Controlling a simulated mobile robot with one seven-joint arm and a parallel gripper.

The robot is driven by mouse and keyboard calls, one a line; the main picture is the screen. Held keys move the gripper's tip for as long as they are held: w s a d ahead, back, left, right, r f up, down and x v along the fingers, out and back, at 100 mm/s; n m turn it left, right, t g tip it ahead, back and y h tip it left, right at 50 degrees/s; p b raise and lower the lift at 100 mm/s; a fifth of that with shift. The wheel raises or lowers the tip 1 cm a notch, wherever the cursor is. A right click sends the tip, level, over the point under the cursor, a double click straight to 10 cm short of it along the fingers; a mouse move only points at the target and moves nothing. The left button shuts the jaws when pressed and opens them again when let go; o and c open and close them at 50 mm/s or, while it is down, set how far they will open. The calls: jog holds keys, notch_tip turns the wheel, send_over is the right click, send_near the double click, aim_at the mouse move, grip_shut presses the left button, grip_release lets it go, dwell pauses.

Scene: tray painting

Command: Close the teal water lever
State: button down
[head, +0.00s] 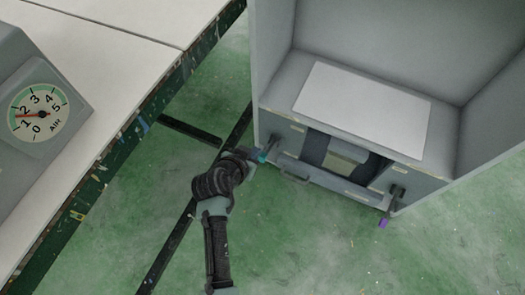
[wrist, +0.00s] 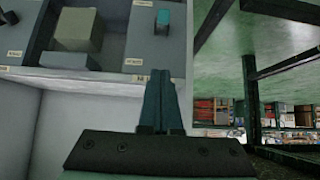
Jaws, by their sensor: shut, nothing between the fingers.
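The teal water lever (head: 262,157) is at the left end of the grey booth's front panel in the head view, a teal tip on a grey stem. In the wrist view the teal tip (wrist: 162,19) stands out from the grey panel, straight ahead of the fingers. My gripper (head: 249,158) is right beside the lever in the head view and partly covers it. In the wrist view my gripper (wrist: 159,76) is shut and empty, its fingertips a little short of the teal tip. I cannot tell whether they touch.
A purple-tipped lever (head: 383,222) is at the panel's right end. A white sheet (head: 362,108) lies in the booth. A table (head: 110,55) with an air gauge (head: 38,110) stands left. Green floor is clear in front.

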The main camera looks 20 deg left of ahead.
jog(key=shift+w, duration=0.1)
jog(key=b, duration=0.6)
send_over(263, 157)
jog(key=w, duration=0.2)
jog(key=f, duration=0.7)
jog(key=shift+w+f, duration=0.2)
jog(key=shift+f, duration=0.1)
jog(key=shift+s+f+b, duration=0.4)
jog(key=shift+s+f, duration=0.5)
jog(key=shift+f, duration=0.1)
jog(key=shift+s+f, duration=0.3)
jog(key=shift+f, duration=0.1)
jog(key=shift+s+f, duration=0.1)
